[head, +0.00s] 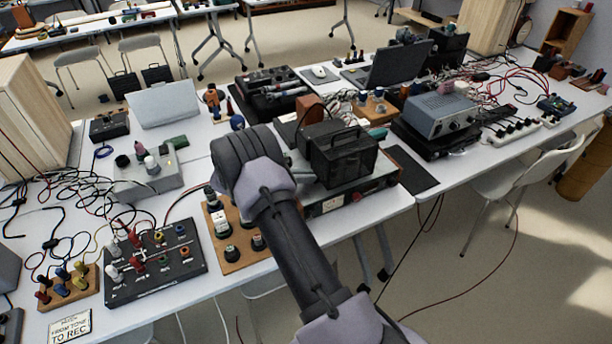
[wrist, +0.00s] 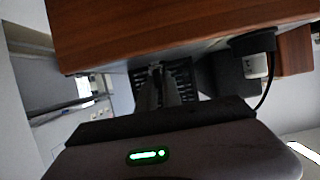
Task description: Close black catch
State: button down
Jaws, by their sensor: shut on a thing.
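In the wrist view, my gripper (wrist: 160,82) points at the lower edge of a brown wooden case (wrist: 190,30). Its narrow fingers are shut on a small dark piece at that edge, which looks like the black catch (wrist: 155,68). The piece is mostly hidden by the fingers, and I cannot tell its angle. In the head view, my dark, thick wrist hangs over the middle of the near table and hides the fingers and the catch.
A black box with a handle (head: 338,152) stands on a grey device, close right of my wrist. A wooden board with knobs (head: 232,255) and a black terminal panel (head: 155,262) lie to the left. Loose cables (head: 65,205) cover the table's left part. A laptop (head: 398,65) stands behind.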

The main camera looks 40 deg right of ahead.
jog(key=shift+d+r, duration=0.1)
jog(key=shift+r, duration=0.05)
jog(key=c, duration=1.5)
grip_release()
jog(key=p+v, duration=0.4)
jog(key=v, duration=1.3)
jog(key=shift+w+a+p, duration=0.15)
jog(key=shift+a+p, duration=0.1)
jog(key=shift+p, duration=0.05)
